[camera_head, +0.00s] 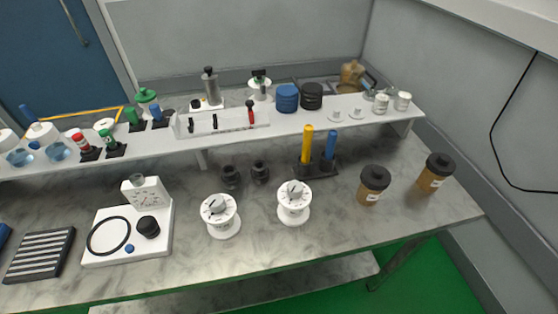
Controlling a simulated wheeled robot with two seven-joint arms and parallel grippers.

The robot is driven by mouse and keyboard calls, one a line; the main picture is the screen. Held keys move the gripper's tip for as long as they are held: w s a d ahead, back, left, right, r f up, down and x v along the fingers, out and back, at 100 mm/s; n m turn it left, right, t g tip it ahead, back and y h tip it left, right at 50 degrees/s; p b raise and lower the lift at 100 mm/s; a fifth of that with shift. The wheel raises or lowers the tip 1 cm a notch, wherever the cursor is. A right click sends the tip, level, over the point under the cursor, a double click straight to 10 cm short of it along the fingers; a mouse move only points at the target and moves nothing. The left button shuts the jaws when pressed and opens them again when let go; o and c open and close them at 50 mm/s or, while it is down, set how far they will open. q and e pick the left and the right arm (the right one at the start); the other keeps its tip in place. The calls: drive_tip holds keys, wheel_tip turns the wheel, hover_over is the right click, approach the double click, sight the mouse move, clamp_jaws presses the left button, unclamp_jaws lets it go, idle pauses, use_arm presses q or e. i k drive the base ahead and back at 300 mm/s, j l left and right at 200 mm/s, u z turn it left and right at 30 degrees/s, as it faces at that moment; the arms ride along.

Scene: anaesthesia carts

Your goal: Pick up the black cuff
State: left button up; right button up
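The black cuff (311,96) looks like a short, ribbed black roll standing upright on the raised white shelf, right of its middle. A similar blue roll (287,99) stands close beside it on the left. Nothing covers the front of the black cuff. Neither of my grippers shows in the head view.
On the shelf (373,119), a white rack (222,122) stands left of the rolls and small white discs and jars (403,100) stand right. Below on the marbled counter (265,253) are two white dials (220,215), brown bottles (373,184) and a black stand with yellow and blue cylinders (307,144).

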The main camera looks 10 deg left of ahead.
sight(259, 172)
drive_tip(key=i+l+u, duration=0.15)
drive_tip(key=l+u, duration=0.15)
drive_tip(key=l, duration=0.45)
drive_tip(key=l+u, duration=0.3)
drive_tip(key=l, duration=0.45)
drive_tip(key=i, duration=0.05)
